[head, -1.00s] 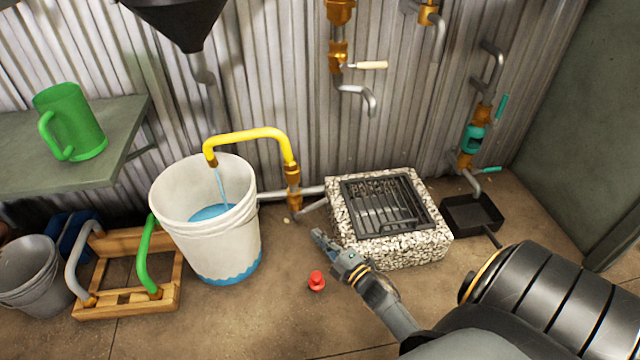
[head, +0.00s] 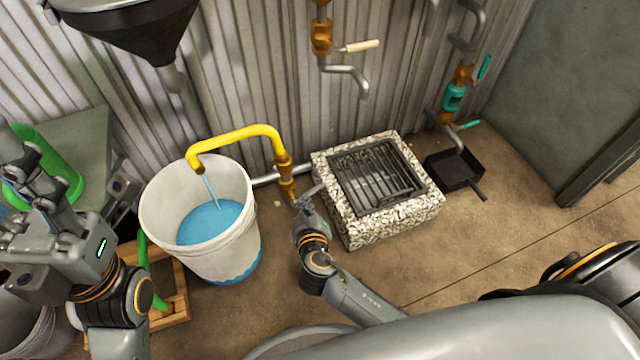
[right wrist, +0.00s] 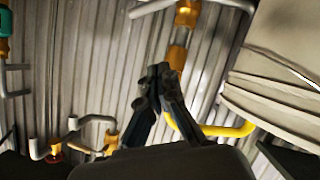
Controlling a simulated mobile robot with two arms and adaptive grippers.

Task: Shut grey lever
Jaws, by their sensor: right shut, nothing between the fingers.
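The grey lever (head: 314,190) sticks out to the right from the foot of the brass valve (head: 287,186) under the yellow spout (head: 235,137). Water runs from the spout into the white bucket (head: 163,205). My right gripper (head: 303,203) is shut and empty, close beside the lever's base; whether it touches is unclear. In the right wrist view its closed fingertips (right wrist: 165,75) are in front of the brass valve (right wrist: 178,55), with the yellow spout (right wrist: 225,131) below right. My left gripper (head: 68,165) is open at the left.
The stone drain block (head: 420,205) with its grate stands right of the lever. A black pan (head: 455,172) lies farther right. Floor at the right is clear.

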